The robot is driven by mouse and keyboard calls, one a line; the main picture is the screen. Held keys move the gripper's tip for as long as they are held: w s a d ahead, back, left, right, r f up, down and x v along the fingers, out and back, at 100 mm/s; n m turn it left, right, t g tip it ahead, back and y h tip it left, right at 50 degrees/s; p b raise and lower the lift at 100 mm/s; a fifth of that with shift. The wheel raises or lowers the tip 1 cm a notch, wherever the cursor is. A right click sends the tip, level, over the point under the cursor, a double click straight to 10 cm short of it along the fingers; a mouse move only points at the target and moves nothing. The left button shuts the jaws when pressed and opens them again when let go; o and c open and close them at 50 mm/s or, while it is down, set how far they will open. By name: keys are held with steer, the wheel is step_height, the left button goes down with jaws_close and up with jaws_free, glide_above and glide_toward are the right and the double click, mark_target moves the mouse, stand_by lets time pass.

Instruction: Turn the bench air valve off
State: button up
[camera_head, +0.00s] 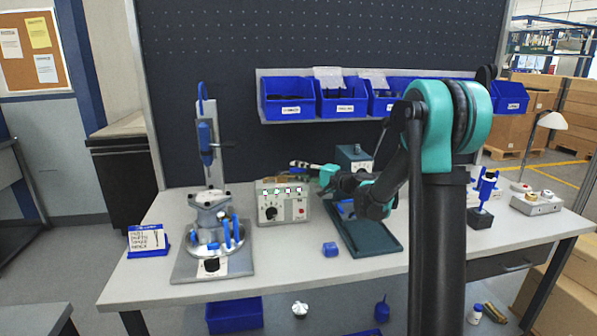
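I cannot clearly pick out the air valve. A beige control box (284,202) stands on the bench at the middle, with a black knob, a row of small lit squares and several small controls on its front. My gripper (294,170) is just above and behind the top of this box, reaching in from the right. Its fingers are small and partly merge with the dark panel, so I cannot tell whether they are open or touching anything. My forearm and wrist hide part of the bench to the right of the box.
A press fixture (209,225) with blue handles stands left of the box. A small blue block (330,249) and a dark green tray (372,238) lie on the bench (300,268). Blue bins (289,98) line the back panel. A blue tool stand (483,195) is at right.

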mark_target(292, 171)
steer(key=shift+c, duration=0.6)
jaws_close()
